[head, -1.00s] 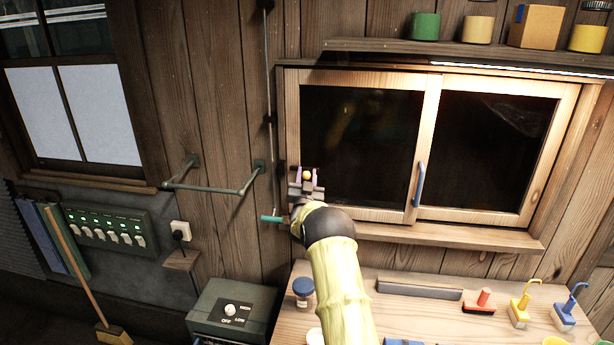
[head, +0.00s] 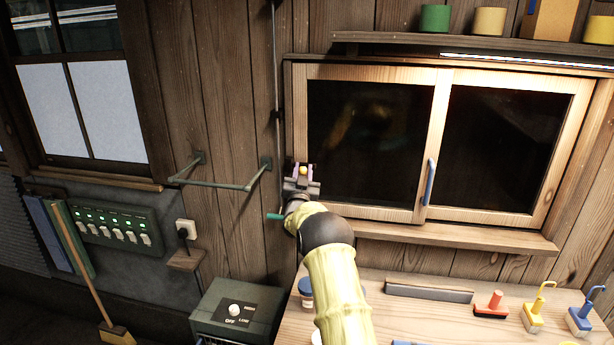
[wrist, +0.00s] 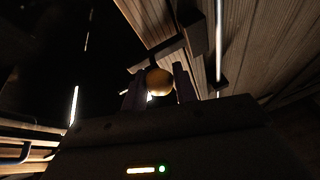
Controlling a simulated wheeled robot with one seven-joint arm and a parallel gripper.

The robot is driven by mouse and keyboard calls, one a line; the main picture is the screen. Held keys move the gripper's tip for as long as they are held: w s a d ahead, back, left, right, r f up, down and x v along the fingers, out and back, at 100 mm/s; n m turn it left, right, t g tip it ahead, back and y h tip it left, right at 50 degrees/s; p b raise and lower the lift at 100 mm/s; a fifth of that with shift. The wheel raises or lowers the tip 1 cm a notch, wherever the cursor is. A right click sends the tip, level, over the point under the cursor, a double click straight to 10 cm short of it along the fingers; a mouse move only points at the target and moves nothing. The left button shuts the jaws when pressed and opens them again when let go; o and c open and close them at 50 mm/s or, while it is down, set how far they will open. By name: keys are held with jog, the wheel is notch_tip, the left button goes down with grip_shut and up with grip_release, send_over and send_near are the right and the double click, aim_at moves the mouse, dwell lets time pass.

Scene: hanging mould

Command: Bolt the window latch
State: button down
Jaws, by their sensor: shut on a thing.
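The latch's round yellow knob (head: 303,171) sits at the left side of the sliding window (head: 437,150), at the edge of its wooden frame. My gripper (head: 302,177) is at the knob, with one finger on each side, shut on it. In the wrist view the knob (wrist: 159,82) shows between the two dark fingers (wrist: 158,90). The rest of the latch, including its bolt and any keeper, is hidden behind the gripper or too dark to make out.
A green wall rail (head: 220,183) and a thin vertical rod with a teal handle (head: 276,217) are close left of my gripper. Below is a workbench (head: 400,315) with brushes and small tools. A shelf (head: 470,48) with pots runs above the window.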

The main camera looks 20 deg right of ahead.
jog(key=shift+w+a+r, duration=0.1)
jog(key=shift+a, duration=0.1)
jog(key=c, duration=1.4)
grip_release()
jog(key=shift+s+a+f+b, duration=0.2)
jog(key=shift+s+f+b, duration=0.15)
jog(key=shift+f, duration=0.05)
jog(key=b+v, duration=0.8)
jog(key=v, duration=0.8)
jog(key=shift+s, duration=0.3)
jog(key=shift+r, duration=0.1)
